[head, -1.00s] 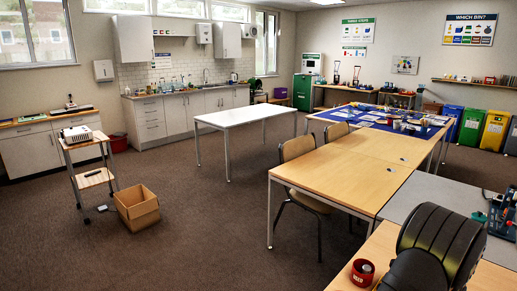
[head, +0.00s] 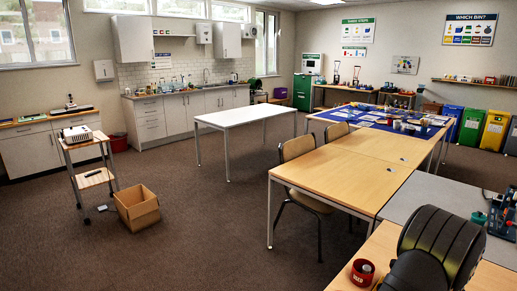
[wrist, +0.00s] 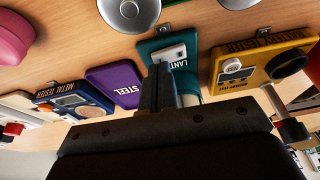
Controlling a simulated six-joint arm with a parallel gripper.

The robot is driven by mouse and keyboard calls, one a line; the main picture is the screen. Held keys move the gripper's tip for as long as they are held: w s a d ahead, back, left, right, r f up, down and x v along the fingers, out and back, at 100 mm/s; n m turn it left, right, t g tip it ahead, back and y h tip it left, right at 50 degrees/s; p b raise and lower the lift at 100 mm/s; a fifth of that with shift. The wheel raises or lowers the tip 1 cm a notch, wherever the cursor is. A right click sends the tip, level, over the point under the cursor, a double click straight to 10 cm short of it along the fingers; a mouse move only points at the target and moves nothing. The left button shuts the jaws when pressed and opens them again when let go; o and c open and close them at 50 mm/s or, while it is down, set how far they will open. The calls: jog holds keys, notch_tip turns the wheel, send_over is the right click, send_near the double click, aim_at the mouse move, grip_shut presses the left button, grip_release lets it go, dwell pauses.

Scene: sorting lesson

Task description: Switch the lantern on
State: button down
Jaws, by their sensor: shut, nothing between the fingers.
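In the wrist view, a teal panel (wrist: 190,40) with the partly hidden lettering "LANT" and a pale label or switch plate hangs on or lies against a wooden surface. My gripper (wrist: 161,76) is shut and empty, its dark fingers in front of the panel's lower part, covering some of it. I cannot tell whether the fingertips touch it. The lantern's switch and whether any light is on cannot be made out. In the head view my gripper is out of sight, and the lantern cannot be picked out.
In the wrist view, a purple block marked "STEEL" (wrist: 112,82) and a metal tester (wrist: 72,100) sit left of the panel. A yellow device (wrist: 268,58) is close on its right. A pink round thing (wrist: 14,40) is at far left. In the head view, a red roll (head: 362,271) lies on the near table.

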jog(key=shift+f, duration=0.25)
jog(key=shift+r, duration=3.5)
notch_tip(320, 180, down, 7)
jog(key=shift+r, duration=0.1)
